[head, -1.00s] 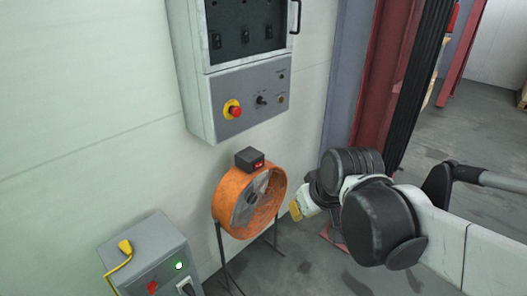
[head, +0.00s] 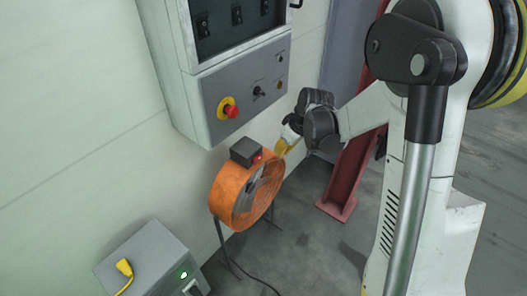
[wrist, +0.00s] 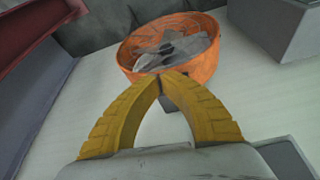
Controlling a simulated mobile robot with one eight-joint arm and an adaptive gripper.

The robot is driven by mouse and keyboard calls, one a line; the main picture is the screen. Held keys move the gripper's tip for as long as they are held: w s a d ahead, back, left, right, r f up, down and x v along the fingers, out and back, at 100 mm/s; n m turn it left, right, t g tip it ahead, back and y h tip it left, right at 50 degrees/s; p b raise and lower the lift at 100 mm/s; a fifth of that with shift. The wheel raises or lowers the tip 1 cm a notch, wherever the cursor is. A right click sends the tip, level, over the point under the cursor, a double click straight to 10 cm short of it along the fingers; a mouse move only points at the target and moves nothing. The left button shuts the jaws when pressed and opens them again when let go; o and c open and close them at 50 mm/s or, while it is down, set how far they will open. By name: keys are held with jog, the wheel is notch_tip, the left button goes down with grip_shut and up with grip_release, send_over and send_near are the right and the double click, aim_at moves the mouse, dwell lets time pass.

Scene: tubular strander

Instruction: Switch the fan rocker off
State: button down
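The orange round fan (head: 228,192) stands on thin dark legs near the wall. A dark switch box (head: 244,151) sits on its top, with a red rocker (head: 258,157) on the side facing right. My gripper (head: 280,150) is just right of the rocker in the head view; I cannot tell whether it touches. In the wrist view the yellow fingers (wrist: 163,74) meet at their tips, with nothing seen held between them. The fan (wrist: 205,65) lies beyond the tips. Part of the dark box (wrist: 172,104) shows between the fingers; the rocker's position cannot be made out.
A grey wall cabinet (head: 212,88) with a red emergency button (head: 230,111) hangs above the fan. A grey box (head: 150,258) with a green light and yellow plug stands lower left. A red steel column (head: 350,180) stands right of the fan. A cable lies on the floor.

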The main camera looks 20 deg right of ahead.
aim_at(257, 159)
jog(key=shift+s, duration=0.15)
jog(key=shift+w+a+f+b, duration=0.6)
jog(key=shift+w+f+b, duration=0.25)
jog(key=shift+w+f, duration=0.5)
jog(key=shift+w+a+f+b, duration=0.65)
jog(key=shift+w+f+b, duration=0.3)
jog(key=shift+f, duration=0.75)
jog(key=shift+w+a+f+b, duration=0.7)
jog(key=shift+w+f, duration=0.5)
jog(key=shift+f, duration=0.35)
jog(key=shift+d, duration=0.1)
